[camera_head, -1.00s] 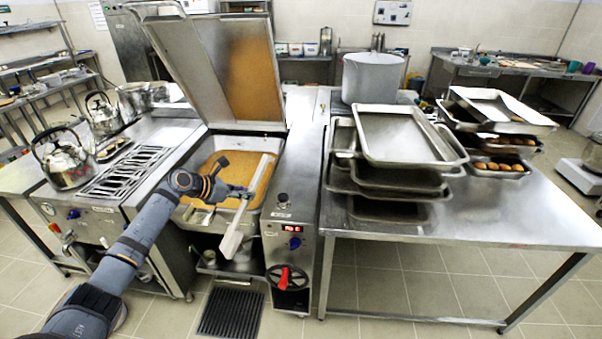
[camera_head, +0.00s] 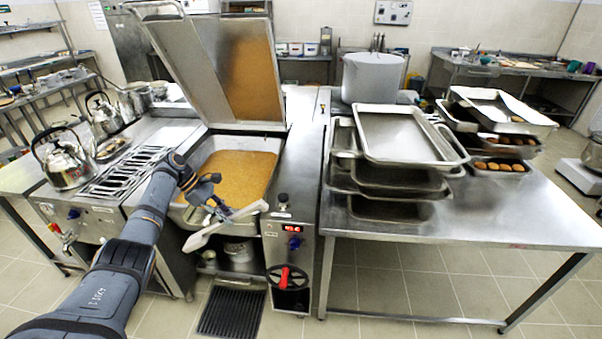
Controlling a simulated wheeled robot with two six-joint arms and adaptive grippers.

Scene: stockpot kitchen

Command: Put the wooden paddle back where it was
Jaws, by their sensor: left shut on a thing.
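The wooden paddle (camera_head: 246,211) is pale, with a long handle and a wider end at the lower left. My left gripper (camera_head: 222,209) is shut on it and holds it tilted across the front edge of the tilting pan. The pan (camera_head: 270,146) is open and holds an orange-brown food mass (camera_head: 243,171). The paddle hangs over the pan's front rim; I cannot tell whether it touches it. My right gripper does not show.
The pan's lid (camera_head: 195,70) stands raised. A metal pot (camera_head: 239,250) is on the shelf below the pan. A control panel with a red-handled wheel (camera_head: 288,278) is to the right. Stacked trays (camera_head: 402,136) stand on the steel table (camera_head: 500,215). Kettles (camera_head: 62,162) stand on the left.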

